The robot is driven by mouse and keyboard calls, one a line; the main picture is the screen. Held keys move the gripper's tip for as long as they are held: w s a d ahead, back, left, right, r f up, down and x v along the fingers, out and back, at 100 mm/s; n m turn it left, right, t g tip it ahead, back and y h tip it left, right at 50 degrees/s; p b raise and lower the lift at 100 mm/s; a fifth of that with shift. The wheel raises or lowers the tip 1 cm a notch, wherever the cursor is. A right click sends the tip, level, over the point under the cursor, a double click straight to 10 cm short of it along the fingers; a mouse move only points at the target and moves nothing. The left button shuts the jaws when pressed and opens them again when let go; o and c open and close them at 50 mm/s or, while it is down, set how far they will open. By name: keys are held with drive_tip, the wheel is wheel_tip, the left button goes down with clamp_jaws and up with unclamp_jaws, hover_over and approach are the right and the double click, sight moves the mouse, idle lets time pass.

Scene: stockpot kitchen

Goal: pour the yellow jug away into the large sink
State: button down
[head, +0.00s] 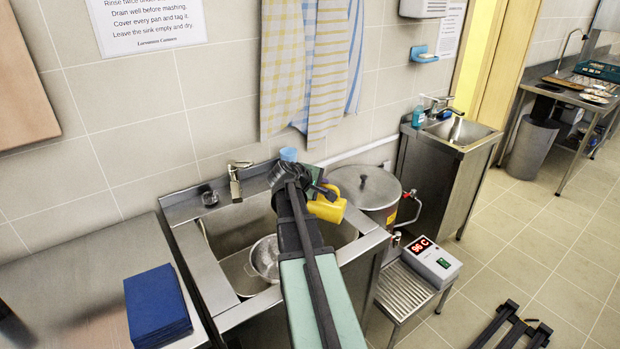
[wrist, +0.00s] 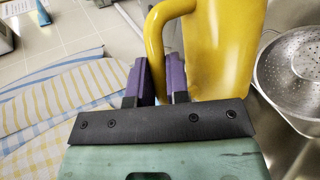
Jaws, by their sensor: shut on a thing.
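The yellow jug (head: 327,208) is in the air by the right end of the large sink (head: 228,232), in front of the lidded stockpot in the head view. My gripper (wrist: 157,78) is shut on the jug's handle, with a purple finger on each side of it. The jug's body (wrist: 218,55) stands just right of the fingers in the wrist view. My arm hides part of the jug and of the sink. The jug's mouth and contents do not show, and I cannot tell how far it is tilted. A metal colander (head: 265,257) sits in the sink.
The lidded stockpot (head: 376,183) and a unit reading 96 C (head: 432,260) are right of the sink. A small hand sink (head: 462,130) is beyond. Towels (head: 312,65) hang behind. Blue boards (head: 156,305) lie on the left counter. The tap (head: 235,182) rises at the sink's back.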

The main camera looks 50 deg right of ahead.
sight(336, 191)
drive_tip(key=s+t+p, duration=0.1)
drive_tip(key=s+d+r+m+t+y+p, duration=0.1)
drive_tip(key=s, duration=0.1)
drive_tip(key=s+r+m, duration=0.1)
drive_tip(key=shift+s+d+r+t+p, duration=0.15)
drive_tip(key=shift+s+d+t+p, duration=0.15)
drive_tip(key=shift+s+t+p, duration=0.1)
drive_tip(key=s+d+f+m+t+y+b, duration=0.25)
drive_tip(key=f+m+t+b, duration=0.5)
drive_tip(key=b, duration=0.65)
drive_tip(key=r+p, duration=0.1)
drive_tip(key=p, duration=0.1)
drive_tip(key=r+n+t+p, duration=0.1)
drive_tip(key=a+r+p, duration=0.1)
drive_tip(key=p, duration=0.1)
drive_tip(key=shift+s+r+t+p, duration=0.25)
drive_tip(key=shift+s+r+p, duration=0.05)
drive_tip(key=shift+r+p, duration=0.05)
